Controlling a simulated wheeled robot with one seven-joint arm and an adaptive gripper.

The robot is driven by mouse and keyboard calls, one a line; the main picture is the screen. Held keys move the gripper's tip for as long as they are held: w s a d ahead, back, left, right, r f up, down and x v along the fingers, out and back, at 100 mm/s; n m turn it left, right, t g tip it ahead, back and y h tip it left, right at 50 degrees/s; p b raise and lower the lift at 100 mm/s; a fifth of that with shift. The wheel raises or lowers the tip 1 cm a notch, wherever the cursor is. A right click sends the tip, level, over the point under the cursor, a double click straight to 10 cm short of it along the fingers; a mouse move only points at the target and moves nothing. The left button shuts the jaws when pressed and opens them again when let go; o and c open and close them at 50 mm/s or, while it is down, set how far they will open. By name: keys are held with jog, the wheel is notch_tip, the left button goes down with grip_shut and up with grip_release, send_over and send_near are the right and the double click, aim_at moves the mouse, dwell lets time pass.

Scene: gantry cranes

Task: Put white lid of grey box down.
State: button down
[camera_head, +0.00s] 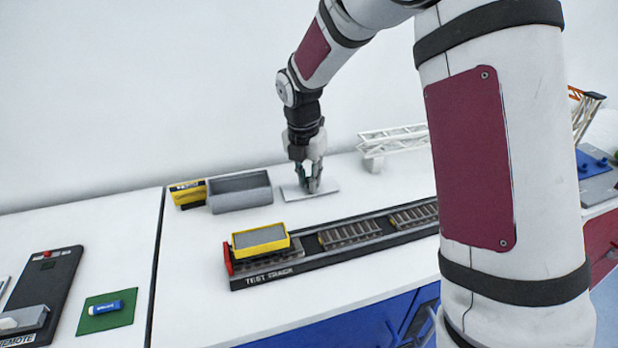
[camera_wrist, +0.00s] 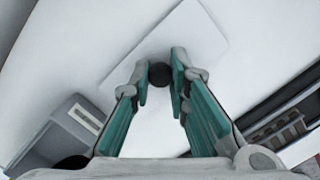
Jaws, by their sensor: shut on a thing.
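The white lid (camera_head: 327,187) is a thin flat plate with a dark round knob (camera_wrist: 160,74) at its middle. My gripper (camera_head: 311,186) points straight down over it and is shut on the knob. In the wrist view the teal-padded fingers of my gripper (camera_wrist: 162,77) stand on either side of the knob, and the lid (camera_wrist: 185,33) spreads out beyond them. The lid looks level and at or very near the white table top; I cannot tell whether it touches. The grey box (camera_head: 240,191) stands open just left of the lid; it also shows in the wrist view (camera_wrist: 62,135).
A yellow container (camera_head: 187,194) stands left of the box. In front is a black test track (camera_head: 330,245) bearing a yellow wagon (camera_head: 260,240). A white lattice crane part (camera_head: 395,142) lies behind right. A green mat (camera_head: 106,312) lies far left.

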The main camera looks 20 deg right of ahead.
aim_at(305, 192)
jog(key=shift+f, duration=0.15)
jog(key=c, duration=1.5)
grip_release()
jog(key=shift+c, duration=0.2)
jog(key=s+r+m+b, duration=0.1)
jog(key=s+r+m, duration=0.25)
jog(key=r, duration=0.45)
jog(key=s+r+m+b, duration=0.15)
jog(key=s+r, duration=0.25)
jog(key=r, duration=0.4)
jog(key=s+m+t+y+p, duration=0.1)
jog(key=s+m+t, duration=0.3)
jog(key=s+m, duration=1.7)
jog(key=shift+d+r+m, duration=0.15)
jog(key=shift+r+m, duration=0.05)
jog(key=shift+m, duration=0.5)
